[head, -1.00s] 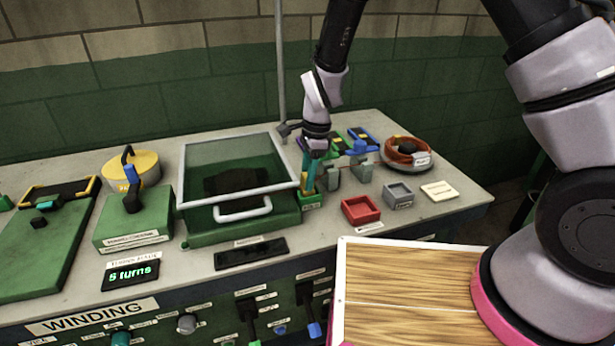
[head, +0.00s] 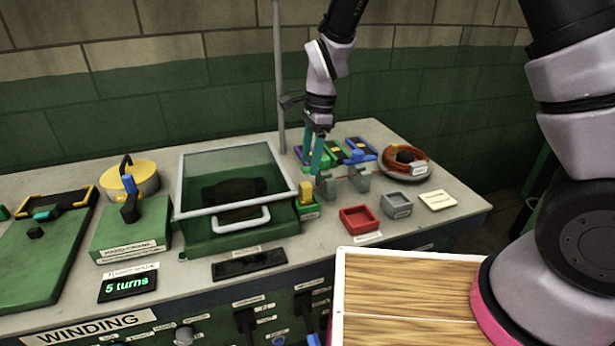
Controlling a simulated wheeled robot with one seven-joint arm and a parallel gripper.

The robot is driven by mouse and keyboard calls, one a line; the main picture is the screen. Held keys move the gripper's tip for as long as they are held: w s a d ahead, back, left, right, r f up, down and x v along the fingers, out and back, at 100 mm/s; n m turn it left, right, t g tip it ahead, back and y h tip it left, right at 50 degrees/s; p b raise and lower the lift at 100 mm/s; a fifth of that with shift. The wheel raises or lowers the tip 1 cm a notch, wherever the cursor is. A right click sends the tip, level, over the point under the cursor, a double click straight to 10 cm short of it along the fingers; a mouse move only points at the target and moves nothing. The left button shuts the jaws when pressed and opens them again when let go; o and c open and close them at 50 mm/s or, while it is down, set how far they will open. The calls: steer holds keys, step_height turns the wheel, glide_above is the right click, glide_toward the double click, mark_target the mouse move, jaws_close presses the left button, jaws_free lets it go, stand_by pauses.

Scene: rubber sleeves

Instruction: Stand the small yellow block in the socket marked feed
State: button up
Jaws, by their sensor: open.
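The small yellow block (head: 306,190) stands upright in a small green socket (head: 309,211) beside the right side of the glass-lidded green box. The socket carries a small label that is too small to read. My gripper (head: 312,160) is open and empty, its teal fingers above and slightly right of the block, apart from it in the picture. The block's lower end is hidden inside the socket.
Two grey stands (head: 326,184) are close right of the socket. The glass-lidded box (head: 205,222) is at left. A red tray (head: 360,218), grey tray (head: 397,205) and cream pad (head: 437,200) are at right front. Coloured pieces (head: 335,152) lie behind.

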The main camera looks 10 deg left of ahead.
steer(key=d+r+n+t+y, duration=0.2)
steer(key=d+r+n+t, duration=0.15)
steer(key=d+r, duration=1.65)
steer(key=s+d+r+n+t+h, duration=0.1)
steer(key=s+d+r+n+t, duration=0.3)
steer(key=s+d+r, duration=0.5)
steer(key=shift+s+d+r+n+h, duration=0.3)
steer(key=shift+s+d+n, duration=0.4)
steer(key=shift+d, duration=0.85)
steer(key=shift+t, duration=0.25)
